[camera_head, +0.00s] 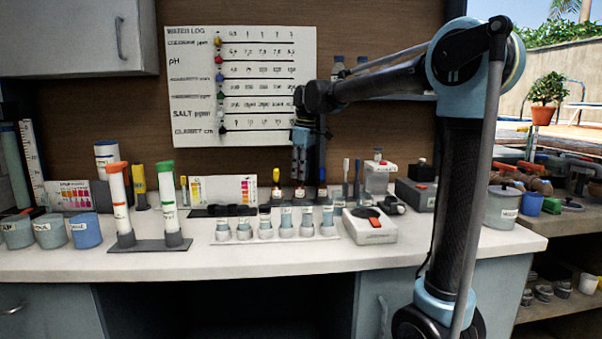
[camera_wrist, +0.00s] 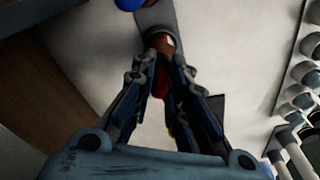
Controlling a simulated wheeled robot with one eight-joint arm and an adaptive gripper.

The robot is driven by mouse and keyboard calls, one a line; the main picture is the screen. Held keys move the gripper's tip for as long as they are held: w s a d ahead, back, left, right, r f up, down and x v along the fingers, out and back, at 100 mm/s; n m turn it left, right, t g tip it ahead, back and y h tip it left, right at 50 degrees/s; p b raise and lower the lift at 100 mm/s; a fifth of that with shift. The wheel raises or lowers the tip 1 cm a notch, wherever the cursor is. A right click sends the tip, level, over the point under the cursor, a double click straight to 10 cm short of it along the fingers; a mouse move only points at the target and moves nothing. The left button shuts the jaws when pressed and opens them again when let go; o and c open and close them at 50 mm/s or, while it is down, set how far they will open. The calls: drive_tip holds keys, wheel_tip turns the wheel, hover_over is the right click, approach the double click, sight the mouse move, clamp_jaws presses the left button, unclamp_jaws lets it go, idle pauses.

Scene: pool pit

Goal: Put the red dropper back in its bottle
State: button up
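My gripper (camera_head: 301,178) points down over the back of the bench in the head view. In the wrist view its fingers (camera_wrist: 163,65) close in on both sides of the red dropper (camera_wrist: 158,82). A brown bottle (camera_wrist: 164,42) is just beyond the fingertips in the wrist view, in line with the dropper. The fingers hide the dropper's lower part, so I cannot tell whether its tip is inside the bottle.
In front is a row of sample vials (camera_head: 265,228). The bench front is clear.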

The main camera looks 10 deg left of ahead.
drive_tip(key=shift+f, duration=0.25)
drive_tip(key=o, duration=0.7)
drive_tip(key=shift+r, duration=0.1)
drive_tip(key=shift+r, duration=3.35)
